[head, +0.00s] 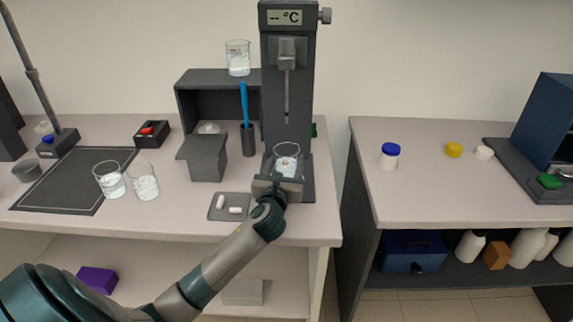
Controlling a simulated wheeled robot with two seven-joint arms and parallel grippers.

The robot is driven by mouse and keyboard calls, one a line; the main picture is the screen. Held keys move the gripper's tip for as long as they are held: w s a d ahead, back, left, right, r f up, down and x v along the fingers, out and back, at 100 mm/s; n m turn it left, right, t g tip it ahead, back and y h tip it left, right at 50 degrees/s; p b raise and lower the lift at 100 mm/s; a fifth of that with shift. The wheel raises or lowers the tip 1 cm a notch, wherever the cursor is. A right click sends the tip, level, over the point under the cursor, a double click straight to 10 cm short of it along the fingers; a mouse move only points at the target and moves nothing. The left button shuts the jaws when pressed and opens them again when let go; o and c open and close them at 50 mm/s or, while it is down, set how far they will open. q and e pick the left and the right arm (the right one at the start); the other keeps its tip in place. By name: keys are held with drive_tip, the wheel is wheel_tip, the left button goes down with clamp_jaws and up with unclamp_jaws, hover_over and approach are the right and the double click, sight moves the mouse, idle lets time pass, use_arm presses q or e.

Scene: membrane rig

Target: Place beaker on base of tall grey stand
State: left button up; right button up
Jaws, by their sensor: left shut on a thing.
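The tall grey stand (288,95) rises at the back of the left bench, with a display reading "-- °C" at its top. A clear glass beaker (287,155) with whitish contents is upright in front of the stand's lower part, over its base (308,186). My left gripper (279,178) is shut on this beaker from the front. The gripper hides the beaker's lower part, so I cannot tell whether it touches the base. My right gripper is not in view.
Two beakers (109,180) (145,183) stand by a dark mat (60,200) at left. Another beaker (238,58) sits on a dark box (195,88). A small tray (229,206) with white pieces lies left of the gripper. A gap separates the right bench (440,205).

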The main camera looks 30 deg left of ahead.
use_arm(q)
drive_tip(key=shift+f, duration=0.45)
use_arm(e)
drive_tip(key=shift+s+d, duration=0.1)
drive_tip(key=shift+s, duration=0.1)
use_arm(q)
drive_tip(key=shift+f, duration=0.15)
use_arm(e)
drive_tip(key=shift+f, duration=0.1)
use_arm(q)
drive_tip(key=o, duration=1.3)
drive_tip(key=shift+o, duration=0.2)
drive_tip(key=shift+s+d, duration=0.25)
drive_tip(key=shift+s, duration=0.25)
drive_tip(key=b+v, duration=0.1)
drive_tip(key=v, duration=0.9)
drive_tip(key=shift+s+d, duration=0.15)
drive_tip(key=shift+s, duration=0.3)
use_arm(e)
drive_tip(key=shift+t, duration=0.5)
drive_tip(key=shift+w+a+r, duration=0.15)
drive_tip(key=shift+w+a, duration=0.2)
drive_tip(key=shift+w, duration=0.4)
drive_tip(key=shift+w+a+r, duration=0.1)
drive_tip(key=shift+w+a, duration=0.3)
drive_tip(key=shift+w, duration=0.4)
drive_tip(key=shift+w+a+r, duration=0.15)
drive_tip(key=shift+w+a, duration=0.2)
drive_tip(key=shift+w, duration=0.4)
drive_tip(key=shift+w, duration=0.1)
